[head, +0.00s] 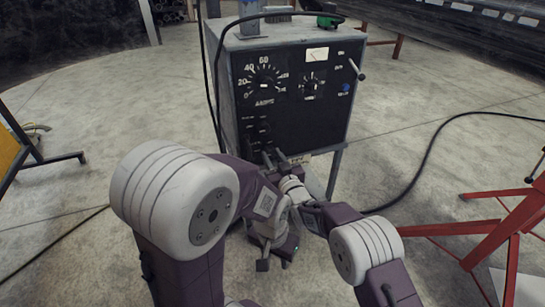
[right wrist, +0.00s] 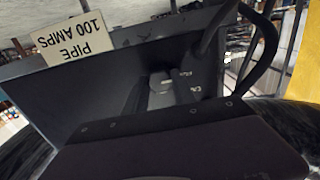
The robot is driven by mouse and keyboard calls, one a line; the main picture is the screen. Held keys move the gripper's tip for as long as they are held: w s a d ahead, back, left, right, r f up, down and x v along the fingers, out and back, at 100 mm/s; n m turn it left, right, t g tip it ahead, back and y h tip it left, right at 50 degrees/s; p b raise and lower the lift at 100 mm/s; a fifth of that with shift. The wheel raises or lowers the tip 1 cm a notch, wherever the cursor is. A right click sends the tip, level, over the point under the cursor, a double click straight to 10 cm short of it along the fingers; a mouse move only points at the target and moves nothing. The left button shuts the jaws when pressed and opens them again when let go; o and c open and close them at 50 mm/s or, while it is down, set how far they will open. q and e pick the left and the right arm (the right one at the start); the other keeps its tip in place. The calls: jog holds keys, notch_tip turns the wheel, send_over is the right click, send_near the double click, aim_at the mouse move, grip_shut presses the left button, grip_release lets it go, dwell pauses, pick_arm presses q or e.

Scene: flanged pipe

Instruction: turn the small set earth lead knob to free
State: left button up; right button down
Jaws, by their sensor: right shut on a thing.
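The small set (head: 292,90) is a grey box with a black front panel of dials and knobs. My right gripper (head: 272,160) is at the panel's lower edge and shut on a small part there, which looks like the earth lead knob; the jaws largely hide it. In the right wrist view a small grey knob-like part (right wrist: 161,82) shows beyond a dark plate, beside a dark labelled part (right wrist: 187,86). Its turned position cannot be read. My left gripper (head: 276,262) hangs lower, in front of the stand, apart from the panel, with its fingers apart and empty.
A black cable (head: 213,85) hangs down the set's left side. A "PIPE 100 AMPS" label (right wrist: 75,40) shows upside down in the right wrist view. A red steel frame (head: 500,225) stands at right, a yellow panel (head: 8,140) at left. The concrete floor between is mostly clear.

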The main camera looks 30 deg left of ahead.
jog(key=shift+f, duration=0.1)
jog(key=c, duration=1)
grip_release()
jog(key=shift+c, duration=0.2)
jog(key=shift+s+d, duration=0.15)
jog(key=shift+v, duration=1.15)
jog(key=b+v, duration=0.6)
jog(key=b, duration=0.1)
jog(key=shift+d+b, duration=0.15)
jog(key=shift+b, duration=0.15)
